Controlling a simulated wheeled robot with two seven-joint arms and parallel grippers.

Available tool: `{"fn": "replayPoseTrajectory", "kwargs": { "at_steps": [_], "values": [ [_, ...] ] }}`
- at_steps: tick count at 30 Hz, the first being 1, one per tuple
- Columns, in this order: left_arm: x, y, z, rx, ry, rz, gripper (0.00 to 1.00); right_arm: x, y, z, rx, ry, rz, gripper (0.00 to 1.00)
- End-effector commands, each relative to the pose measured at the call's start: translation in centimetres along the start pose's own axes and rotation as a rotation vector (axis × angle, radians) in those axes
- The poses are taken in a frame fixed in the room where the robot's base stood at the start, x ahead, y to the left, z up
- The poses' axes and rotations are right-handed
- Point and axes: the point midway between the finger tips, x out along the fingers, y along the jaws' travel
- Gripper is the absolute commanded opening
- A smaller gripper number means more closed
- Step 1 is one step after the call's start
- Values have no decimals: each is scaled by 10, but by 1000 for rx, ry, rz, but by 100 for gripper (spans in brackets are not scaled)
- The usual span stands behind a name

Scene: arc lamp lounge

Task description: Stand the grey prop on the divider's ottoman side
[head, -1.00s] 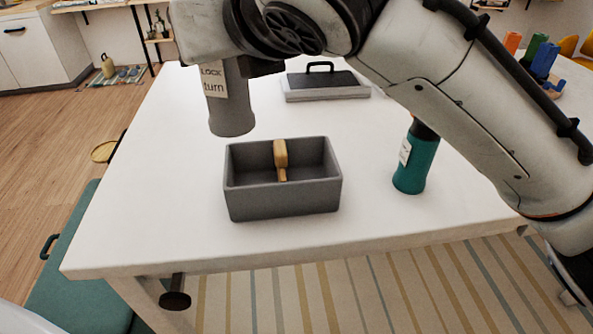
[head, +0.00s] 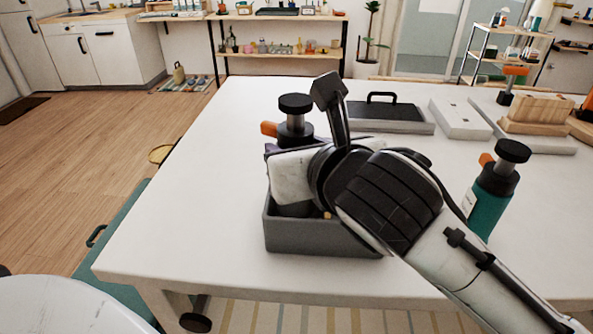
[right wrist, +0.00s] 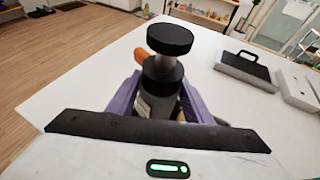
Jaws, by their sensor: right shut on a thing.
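The grey prop, with a black knob (head: 295,104) and an orange lever, is upright in my right gripper (right wrist: 158,104). The knob also shows in the right wrist view (right wrist: 170,40), with purple fingers on both sides of the body. Only a small tan bit of the divider (head: 327,215) shows, right of the prop. My left gripper is out of view.
The teal ottoman (head: 118,228) is left of the white table (head: 195,190). A teal prop (head: 487,205) stands right of my forearm. A grey case with a black handle (head: 385,117) lies behind the box. The table's left side is clear.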

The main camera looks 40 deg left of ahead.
Motion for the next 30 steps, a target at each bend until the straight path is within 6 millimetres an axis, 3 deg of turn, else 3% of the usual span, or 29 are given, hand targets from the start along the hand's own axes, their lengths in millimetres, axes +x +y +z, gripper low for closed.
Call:
{"fn": "replayPoseTrajectory", "kwargs": {
  "at_steps": [9,21,22,23,30],
  "values": [
    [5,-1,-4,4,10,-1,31,14,1,-33,1,-4,2,6],
    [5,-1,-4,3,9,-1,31,15,0,-37,-2,-5,0,6],
    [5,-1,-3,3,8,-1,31,16,0,-39,-2,0,0,49],
    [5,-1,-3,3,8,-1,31,16,0,-39,-1,0,0,54],
    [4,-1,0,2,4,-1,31,16,0,-39,-1,0,0,54]
  ]
}}
